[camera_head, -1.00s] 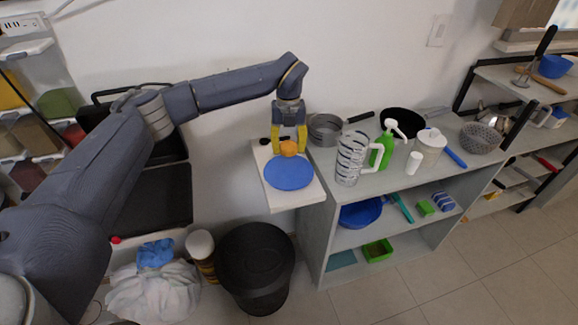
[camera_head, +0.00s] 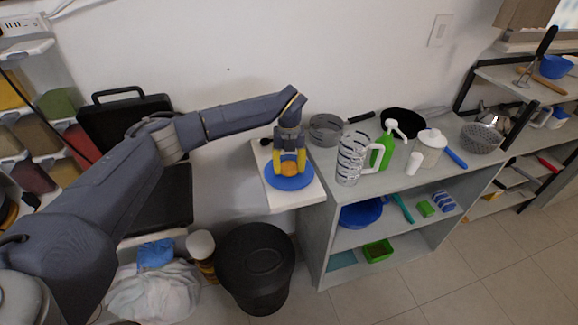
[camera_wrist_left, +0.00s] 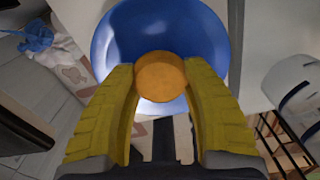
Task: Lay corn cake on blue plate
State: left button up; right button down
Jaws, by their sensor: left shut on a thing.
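The corn cake is a round orange disc (camera_head: 289,168) between the yellow fingers of my left gripper (camera_head: 290,165). It also shows in the left wrist view (camera_wrist_left: 161,77), where both fingertips press its sides. My left gripper is shut on it. The blue plate (camera_head: 289,183) lies on a white board, and the cake is over the plate's back part. In the left wrist view the plate (camera_wrist_left: 115,40) spreads behind the cake. Whether the cake touches the plate, I cannot tell. My right gripper is not in view.
The white board (camera_head: 310,197) sits beside a grey shelf unit (camera_head: 320,215). A grey pan (camera_head: 326,127), a clear jug (camera_head: 351,160) and a green spray bottle (camera_head: 383,152) stand on the shelf top to the right. A black bin (camera_head: 256,265) stands below on the floor.

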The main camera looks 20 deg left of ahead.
aim_at(289, 165)
pick_arm(q)
jog(key=o, duration=1.3)
jog(key=shift+f, duration=0.1)
notch_tip(289, 165, up, 12)
jog(key=shift+w, duration=0.1)
